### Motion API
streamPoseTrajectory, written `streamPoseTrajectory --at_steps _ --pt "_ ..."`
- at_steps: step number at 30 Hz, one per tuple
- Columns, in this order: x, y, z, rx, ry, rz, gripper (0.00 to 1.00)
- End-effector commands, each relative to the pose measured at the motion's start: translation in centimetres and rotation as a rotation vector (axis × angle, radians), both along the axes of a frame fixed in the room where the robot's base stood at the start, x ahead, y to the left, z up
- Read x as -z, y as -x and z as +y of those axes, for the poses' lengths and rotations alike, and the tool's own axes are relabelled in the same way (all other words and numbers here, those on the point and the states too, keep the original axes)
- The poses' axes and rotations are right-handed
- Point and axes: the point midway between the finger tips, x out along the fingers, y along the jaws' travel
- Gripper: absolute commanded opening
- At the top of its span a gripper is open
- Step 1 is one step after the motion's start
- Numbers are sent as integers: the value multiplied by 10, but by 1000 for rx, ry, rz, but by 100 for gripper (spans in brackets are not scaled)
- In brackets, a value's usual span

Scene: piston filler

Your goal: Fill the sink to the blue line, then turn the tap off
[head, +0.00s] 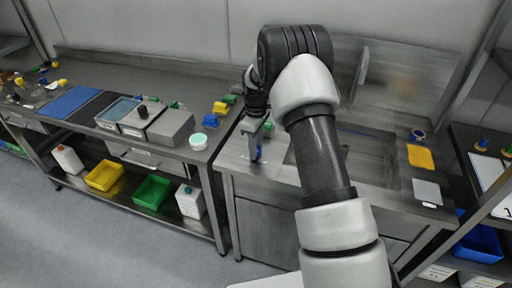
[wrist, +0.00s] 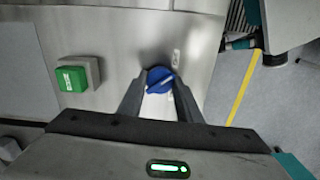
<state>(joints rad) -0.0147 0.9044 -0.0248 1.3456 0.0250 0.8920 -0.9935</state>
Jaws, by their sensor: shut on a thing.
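My gripper (head: 257,140) is at the left side of the sink counter, pointing down. In the wrist view its two fingers (wrist: 160,98) are shut on a round blue knob (wrist: 160,78) with a pale pointer mark; I take this knob for the tap control. A bit of blue (head: 258,153) shows by the fingers in the head view. The sink basin (head: 375,158) lies right of my gripper and is partly hidden behind my arm. A grey upright piece (head: 362,66), perhaps the spout, stands behind the sink.
A green button (wrist: 70,78) on a grey box sits left of the knob in the wrist view. A yellow cloth (head: 420,156) and a grey pad (head: 427,191) lie right of the basin. A long bench with boxes (head: 170,128) stands left.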

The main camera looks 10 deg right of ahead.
Motion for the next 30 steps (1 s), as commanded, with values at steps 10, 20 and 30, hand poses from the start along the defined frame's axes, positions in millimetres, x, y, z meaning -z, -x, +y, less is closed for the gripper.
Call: streamPoseTrajectory --at_steps 10,20,30 --pt "0 -1 0 266 0 -1 9" --pt "-1 -1 0 579 0 -2 9" --pt "-1 -1 0 903 0 -1 9"
